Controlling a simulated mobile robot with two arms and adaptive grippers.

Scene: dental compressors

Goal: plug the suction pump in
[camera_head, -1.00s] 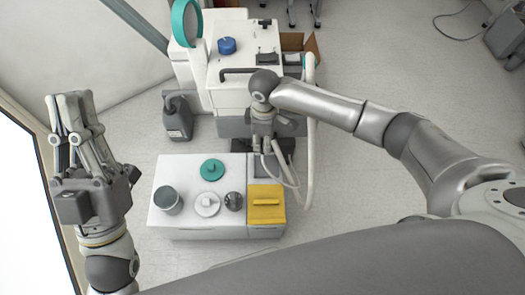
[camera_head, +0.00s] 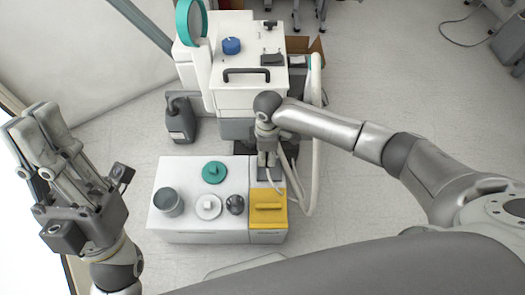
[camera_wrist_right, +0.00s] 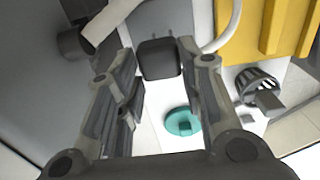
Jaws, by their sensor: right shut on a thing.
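A low white unit (camera_head: 200,238) stands on the floor, with a grey panel at its back right corner. My right gripper (camera_head: 267,160) points down over that panel, shut on a dark plug (camera_wrist_right: 160,58). In the right wrist view the plug sits between the fingertips, with thin prongs against the grey panel (camera_wrist_right: 165,18) behind it. I cannot tell whether the prongs are in a socket. Pale cable loops hang beside the gripper. My left gripper (camera_head: 40,135) is raised at the left, away from everything, its finger gap unclear.
The unit carries a teal lid (camera_head: 214,172), a white lid (camera_head: 208,207), a grey cup (camera_head: 168,201) and a yellow cover (camera_head: 267,208). A taller white machine (camera_head: 250,95) with a thick hose stands behind. A dark canister (camera_head: 180,120) stands left of it. Floor is clear at right.

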